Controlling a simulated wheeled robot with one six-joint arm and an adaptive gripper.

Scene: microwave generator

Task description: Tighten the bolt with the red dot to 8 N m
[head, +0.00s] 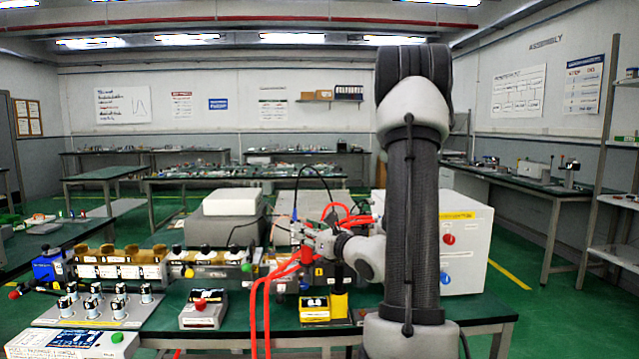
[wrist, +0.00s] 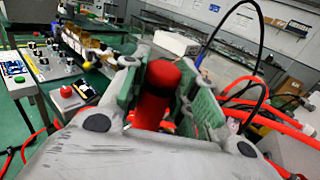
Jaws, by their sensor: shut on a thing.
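My gripper (head: 312,238) is over the middle of the green-topped bench (head: 240,338) in the head view. In the wrist view my gripper (wrist: 163,92) is shut on a red cylindrical handle (wrist: 153,100), with a green-padded finger on each side. The handle also shows in the head view (head: 307,256), below the fingers. Its lower end is hidden, so I cannot tell what it touches. I cannot make out the bolt with the red dot in either view.
Red hoses (head: 254,310) hang over the bench front, close to my gripper. A white cabinet (head: 473,245) stands right of my arm. A red-button box (head: 203,309), a yellow-and-white block (head: 314,308) and a panel of metal posts (head: 97,308) stand at the front.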

